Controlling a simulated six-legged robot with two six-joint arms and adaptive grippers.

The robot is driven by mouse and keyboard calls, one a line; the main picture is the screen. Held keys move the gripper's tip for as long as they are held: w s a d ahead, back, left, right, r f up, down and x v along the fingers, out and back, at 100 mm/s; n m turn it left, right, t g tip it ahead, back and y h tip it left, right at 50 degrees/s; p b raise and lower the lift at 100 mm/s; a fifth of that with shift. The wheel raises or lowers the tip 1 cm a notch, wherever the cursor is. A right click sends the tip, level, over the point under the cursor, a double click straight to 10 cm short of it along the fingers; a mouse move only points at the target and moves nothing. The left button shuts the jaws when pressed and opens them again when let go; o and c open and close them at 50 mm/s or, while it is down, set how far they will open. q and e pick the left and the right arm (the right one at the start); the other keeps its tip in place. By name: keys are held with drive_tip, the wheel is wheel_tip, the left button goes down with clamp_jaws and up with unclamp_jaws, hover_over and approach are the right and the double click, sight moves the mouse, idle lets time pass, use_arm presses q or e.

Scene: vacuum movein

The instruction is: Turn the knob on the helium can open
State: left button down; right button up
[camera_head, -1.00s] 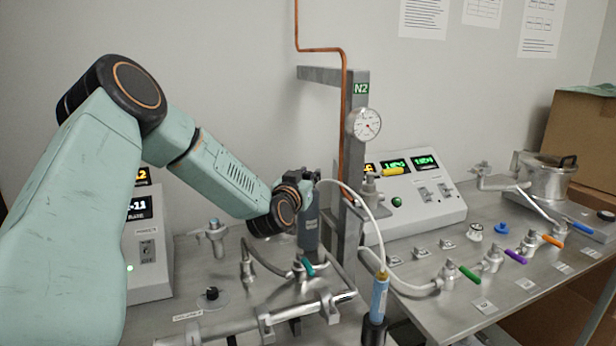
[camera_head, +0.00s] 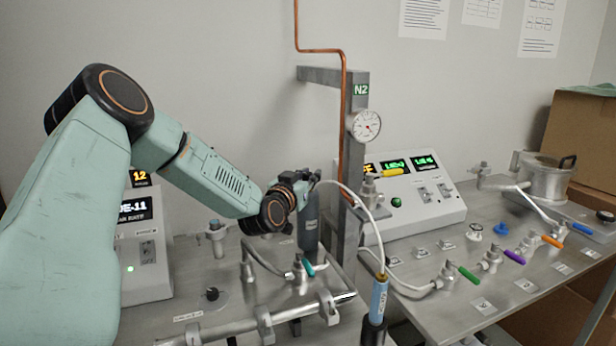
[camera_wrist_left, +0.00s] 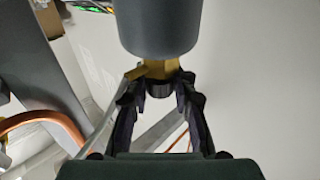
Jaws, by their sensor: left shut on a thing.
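The helium can, a dark grey cylinder (camera_head: 309,222), stands upright behind the front pipe, left of the grey post. In the left wrist view the can (camera_wrist_left: 160,28) is at the top, with a brass neck (camera_wrist_left: 160,67) and a small dark knob (camera_wrist_left: 160,90) at its end. My left gripper (camera_wrist_left: 162,94) is shut on the knob, one black finger on each side. In the head view the left gripper (camera_head: 309,181) is at the top of the can and hides most of the knob. My right gripper is in neither view.
A grey post (camera_head: 351,170) with a copper pipe (camera_head: 344,120) and a gauge (camera_head: 366,125) stands close to the right. A teal-handled valve (camera_head: 302,271) and a metal pipe (camera_head: 290,310) lie in front. A display console (camera_head: 142,245) is at the left.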

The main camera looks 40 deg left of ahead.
sight(308, 173)
use_arm(q)
drive_tip(key=shift+d+f+m+h, duration=0.15)
drive_tip(key=shift+m+h, duration=0.45)
drive_tip(key=shift+h, duration=0.3)
idle(0.9)
drive_tip(key=c, duration=1.1)
unclamp_jaws()
drive_tip(key=shift+r, duration=0.2)
wheel_tip(308, 173, up, 10)
drive_tip(key=shift+f, duration=0.1)
drive_tip(key=shift+p, duration=0.3)
